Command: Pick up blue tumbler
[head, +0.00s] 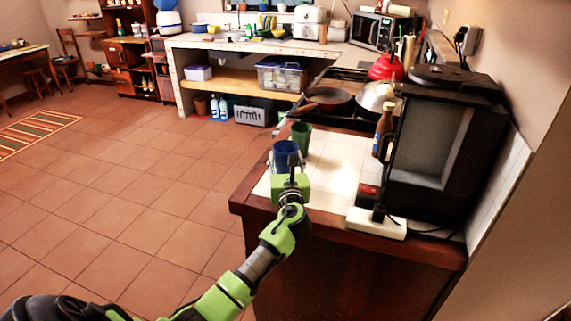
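The blue tumbler (286,150) is at the left edge of the white-topped counter (335,172), upright. My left gripper (287,164) is right at it, on the near side. Its dark fingers reach toward the tumbler's sides, and the gripper hides the tumbler's lower part. I cannot tell whether the fingers are closed on it, or whether its base touches the counter. A green tumbler (302,137) stands just behind it to the right. My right gripper is not in view.
A brown bottle (383,131) and a black appliance (432,145) stand to the right on the counter, with a power strip (376,223) in front. A pan (327,98) and a red kettle (386,68) are behind.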

